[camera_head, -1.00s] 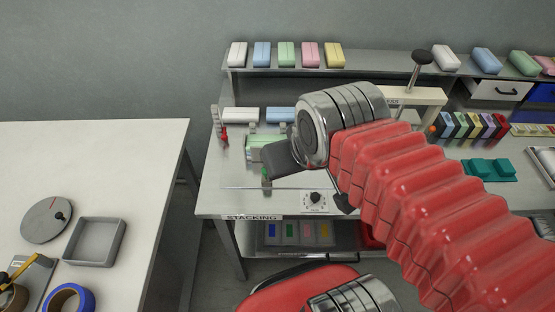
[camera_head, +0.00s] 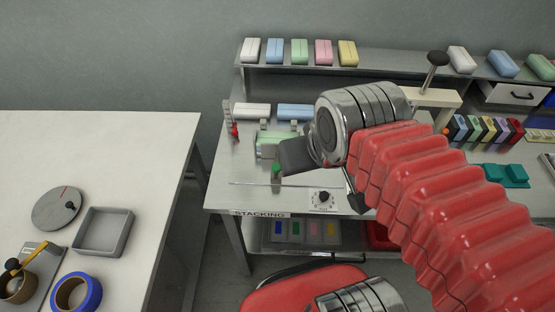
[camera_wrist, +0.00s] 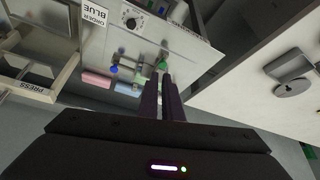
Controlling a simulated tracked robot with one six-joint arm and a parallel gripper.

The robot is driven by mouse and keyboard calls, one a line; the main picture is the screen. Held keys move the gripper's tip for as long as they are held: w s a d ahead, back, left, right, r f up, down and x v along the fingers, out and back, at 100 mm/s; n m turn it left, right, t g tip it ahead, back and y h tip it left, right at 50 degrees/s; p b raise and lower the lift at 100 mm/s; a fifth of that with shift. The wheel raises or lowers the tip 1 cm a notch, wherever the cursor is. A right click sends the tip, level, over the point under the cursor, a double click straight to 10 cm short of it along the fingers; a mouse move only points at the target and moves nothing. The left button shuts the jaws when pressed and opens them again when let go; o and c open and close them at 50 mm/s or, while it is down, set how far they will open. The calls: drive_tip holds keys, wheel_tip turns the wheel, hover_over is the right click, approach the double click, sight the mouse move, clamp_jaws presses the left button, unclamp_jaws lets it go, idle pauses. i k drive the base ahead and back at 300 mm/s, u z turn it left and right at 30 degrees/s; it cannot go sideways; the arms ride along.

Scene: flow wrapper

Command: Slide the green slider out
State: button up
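The green slider's knob (camera_head: 276,172) stands at the left front of the stacking station's work surface. The green knob also shows in the wrist view (camera_wrist: 162,65), just beyond my fingertips. The knob does not look held. The slider's track is hidden.
A blue knob (camera_wrist: 114,68) is near the green one in the wrist view. A white side table (camera_head: 120,140) stands left, across a gap.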

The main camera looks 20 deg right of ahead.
sight(268, 149)
drive_tip(key=u, duration=0.2)
drive_tip(key=k, duration=0.55)
drive_tip(key=u, duration=0.55)
drive_tip(key=k, duration=0.75)
drive_tip(key=u, duration=0.15)
drive_tip(key=i, duration=0.95)
drive_tip(key=u, duration=0.2)
